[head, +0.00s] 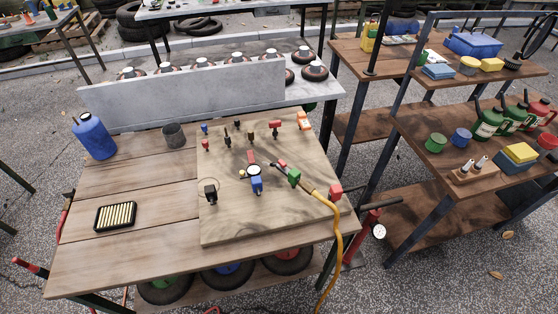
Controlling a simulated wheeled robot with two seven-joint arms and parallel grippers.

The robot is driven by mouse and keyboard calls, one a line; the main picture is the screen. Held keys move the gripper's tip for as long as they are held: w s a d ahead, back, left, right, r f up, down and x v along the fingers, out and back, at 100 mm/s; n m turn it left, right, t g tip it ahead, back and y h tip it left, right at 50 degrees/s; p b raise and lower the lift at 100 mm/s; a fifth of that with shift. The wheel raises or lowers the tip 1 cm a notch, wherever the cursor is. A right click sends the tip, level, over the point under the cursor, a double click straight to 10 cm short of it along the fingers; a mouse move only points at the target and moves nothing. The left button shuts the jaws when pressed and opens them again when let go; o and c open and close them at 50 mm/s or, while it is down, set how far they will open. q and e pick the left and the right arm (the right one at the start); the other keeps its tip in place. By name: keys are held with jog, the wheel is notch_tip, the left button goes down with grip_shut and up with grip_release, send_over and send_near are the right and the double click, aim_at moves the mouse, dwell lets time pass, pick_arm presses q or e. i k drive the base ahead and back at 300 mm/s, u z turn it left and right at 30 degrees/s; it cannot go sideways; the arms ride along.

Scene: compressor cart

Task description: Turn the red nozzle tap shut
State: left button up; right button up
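A pale wooden board (235,220) lies on the wooden table and carries several small coloured fittings. A yellow hose (338,245) runs up over its right edge to a dark, thin fitting beside a green block (294,178). A small red piece (283,164) sits at the far end of that fitting. Other red parts are a red-topped fitting (275,125) at the back, a red piece (252,157) above a round gauge (254,171), and a red block (335,190) at the right edge. I cannot tell which is the nozzle tap, or its position. Neither gripper shows.
A blue jug (94,137), a dark cup (174,135) and a black tray (116,216) of brass-coloured rods stand on the table's left. A grey upright panel (185,95) closes the back. Shelves (450,170) with cans and boxes stand right. The table's front left is clear.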

aim_at(281, 162)
jog(key=u, duration=0.3)
jog(key=k, duration=0.65)
jog(key=z, duration=1.05)
jog(key=i, duration=0.5)
